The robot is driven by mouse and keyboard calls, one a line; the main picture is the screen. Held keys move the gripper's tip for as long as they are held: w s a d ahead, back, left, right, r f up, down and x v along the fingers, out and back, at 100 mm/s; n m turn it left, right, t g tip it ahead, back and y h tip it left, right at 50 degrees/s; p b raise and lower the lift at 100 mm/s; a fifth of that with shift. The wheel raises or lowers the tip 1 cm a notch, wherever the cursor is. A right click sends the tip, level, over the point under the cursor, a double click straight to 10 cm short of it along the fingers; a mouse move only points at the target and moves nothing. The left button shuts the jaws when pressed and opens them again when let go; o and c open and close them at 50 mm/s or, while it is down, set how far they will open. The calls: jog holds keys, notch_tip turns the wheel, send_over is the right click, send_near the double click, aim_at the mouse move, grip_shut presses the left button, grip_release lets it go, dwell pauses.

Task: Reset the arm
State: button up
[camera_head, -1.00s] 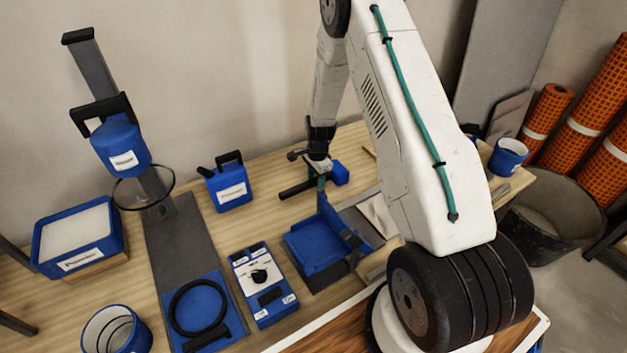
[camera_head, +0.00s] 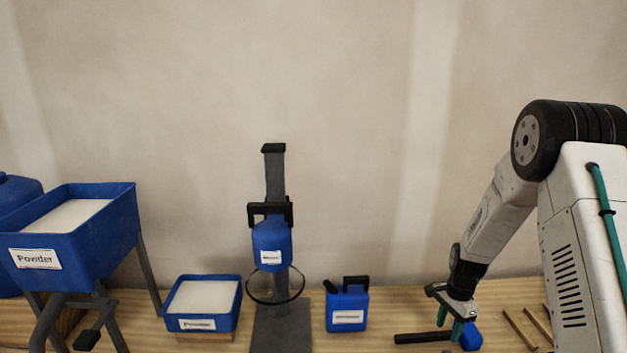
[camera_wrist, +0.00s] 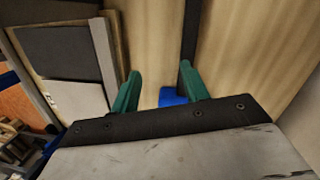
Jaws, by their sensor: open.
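My gripper (camera_head: 449,322) hangs low over the wooden table at the right of the head view, pointing down. In the wrist view its two green fingers (camera_wrist: 160,75) stand apart with nothing clearly held between them. A black bar (camera_head: 421,338) and a blue piece (camera_head: 471,337) lie close by the fingers. In the wrist view the blue piece (camera_wrist: 172,97) shows between the finger bases, and the black bar (camera_wrist: 187,32) runs away past the right finger. I cannot tell whether a finger touches either. My arm bends up and over at the right edge.
A blue jug (camera_head: 347,308) stands left of my gripper. Further left are a mixer stand (camera_head: 275,175), a blue powder tray (camera_head: 203,323) and a raised powder hopper (camera_head: 110,230). Thin wooden strips (camera_head: 521,328) lie right of the gripper. The wall behind is bare.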

jog(key=s+a+r+n+t, duration=0.1)
jog(key=s+a+r+n, duration=0.3)
jog(key=s+r, duration=0.7)
jog(key=s+a+r+n+t, duration=0.1)
jog(key=s+a+r+n, duration=0.3)
jog(key=s+r, duration=0.7)
jog(key=s+a+r+n+h, duration=0.1)
jog(key=s+a+r+n, duration=0.4)
jog(key=s+r, duration=0.6)
notch_tip(320, 180, up, 4)
jog(key=shift+f+n+t, duration=0.15)
jog(key=shift+n+t, duration=0.25)
jog(key=shift+n, duration=0.7)
